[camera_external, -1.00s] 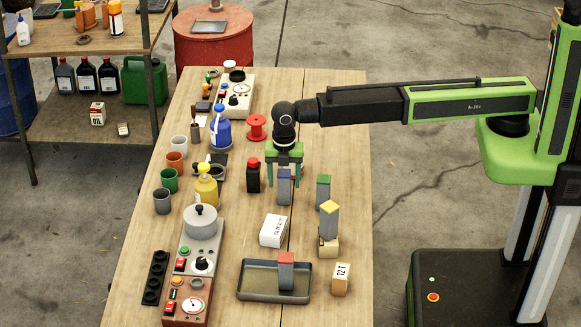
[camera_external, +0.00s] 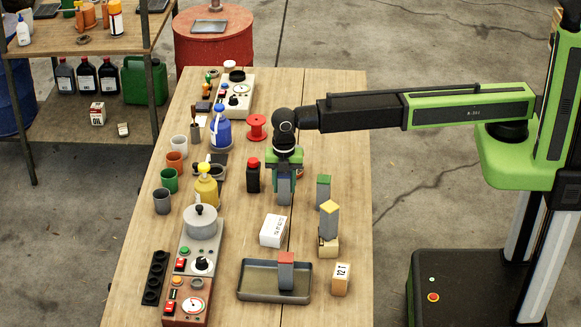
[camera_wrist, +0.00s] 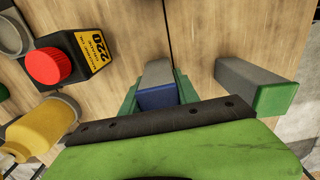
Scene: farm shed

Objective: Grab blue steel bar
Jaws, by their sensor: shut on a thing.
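The blue steel bar (camera_external: 284,190) is a grey upright block with a blue top. It stands on the wooden table, and in the external view its top is hidden by my gripper (camera_external: 285,172). In the wrist view the blue end of the blue steel bar (camera_wrist: 157,99) sits between the two green fingers of my gripper (camera_wrist: 158,94). The fingers are shut on it, one on each side. I cannot tell any gap between the bar and the table.
A green-topped bar (camera_external: 323,190) stands just right, and a yellow-topped bar (camera_external: 329,222) stands on a wooden block nearer. A black red-capped bottle (camera_external: 253,176) is close on the left. A white box (camera_external: 273,230) and a tray (camera_external: 246,284) holding a red-topped bar lie nearer.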

